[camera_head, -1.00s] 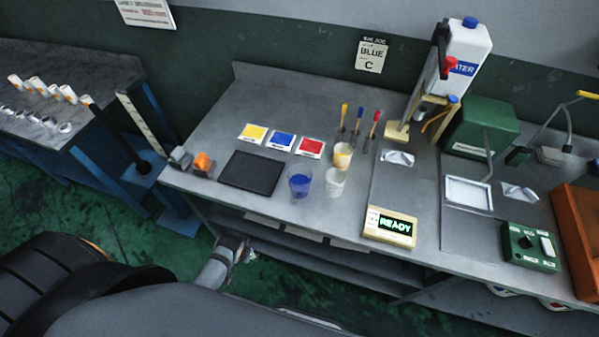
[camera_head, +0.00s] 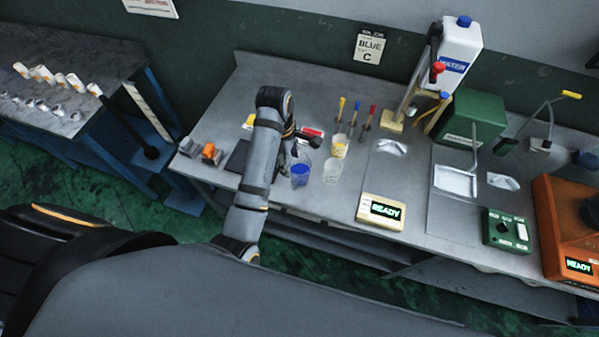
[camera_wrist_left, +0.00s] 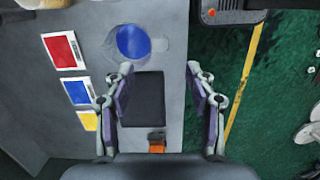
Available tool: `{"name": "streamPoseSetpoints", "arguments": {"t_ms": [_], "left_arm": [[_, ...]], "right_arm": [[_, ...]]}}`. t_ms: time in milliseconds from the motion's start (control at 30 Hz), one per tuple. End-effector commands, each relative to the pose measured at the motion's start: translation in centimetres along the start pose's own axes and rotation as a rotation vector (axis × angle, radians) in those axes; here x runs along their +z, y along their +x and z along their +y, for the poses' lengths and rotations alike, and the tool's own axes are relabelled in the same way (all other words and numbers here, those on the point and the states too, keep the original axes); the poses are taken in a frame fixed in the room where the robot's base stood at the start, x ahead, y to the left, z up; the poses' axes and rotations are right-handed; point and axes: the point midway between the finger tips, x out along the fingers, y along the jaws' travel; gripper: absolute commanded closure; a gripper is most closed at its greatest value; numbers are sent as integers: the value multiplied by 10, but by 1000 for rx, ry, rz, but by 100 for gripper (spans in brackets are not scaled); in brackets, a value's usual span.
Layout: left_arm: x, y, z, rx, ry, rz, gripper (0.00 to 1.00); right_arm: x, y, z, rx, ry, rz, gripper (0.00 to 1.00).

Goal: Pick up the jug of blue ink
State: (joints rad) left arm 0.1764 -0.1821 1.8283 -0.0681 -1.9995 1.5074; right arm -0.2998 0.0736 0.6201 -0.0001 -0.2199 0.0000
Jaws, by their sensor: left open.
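The jug of blue ink (camera_head: 300,175) is a clear vessel with blue liquid, upright on the grey bench near its front edge. In the left wrist view the blue ink (camera_wrist_left: 132,42) shows from above, beyond the left fingertip. My left gripper (camera_head: 308,138) is above the bench behind the jug in the head view, partly hidden by its own arm. In the left wrist view the left gripper (camera_wrist_left: 160,67) has its two fingers spread apart, with nothing between them. The jug is apart from the palm. My right gripper is in neither view.
A cup with yellow (camera_head: 339,146) and a clear cup (camera_head: 332,171) stand close to the jug's right. A black mat (camera_wrist_left: 143,98) and colour cards (camera_wrist_left: 62,50) lie nearby. A READY box (camera_head: 382,212) sits further right. The bench's front edge is close.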

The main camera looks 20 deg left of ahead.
Motion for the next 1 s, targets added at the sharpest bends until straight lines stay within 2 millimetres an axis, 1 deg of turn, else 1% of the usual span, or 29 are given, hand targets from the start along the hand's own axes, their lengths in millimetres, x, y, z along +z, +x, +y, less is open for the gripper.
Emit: {"name": "streamPoseSetpoints", "arguments": {"t_ms": [100,167,267,433,533,633,700,767,833,900,1000], "left_arm": [[4,-2,3,-10,-36,-5,44],[3,0,2,-11,-37,-4,44],[3,13,1,-14,-36,-4,44],[3,42,1,-13,-34,-3,44],[3,50,2,-9,-34,-4,44],[3,52,2,-8,-34,-4,44],[2,56,1,-11,-33,-3,44],[1,64,0,-13,-33,-4,44],[0,76,-1,-14,-33,-3,44],[0,90,0,-11,-33,-3,44],[0,101,0,-10,-33,-3,44]], "right_arm": [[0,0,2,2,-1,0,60],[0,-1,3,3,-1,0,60],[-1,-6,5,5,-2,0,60],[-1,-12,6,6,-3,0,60],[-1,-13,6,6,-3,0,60],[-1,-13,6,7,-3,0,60],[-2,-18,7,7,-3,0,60],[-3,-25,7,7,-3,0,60],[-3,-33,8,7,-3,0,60],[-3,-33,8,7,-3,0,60],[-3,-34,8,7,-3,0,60]]}}
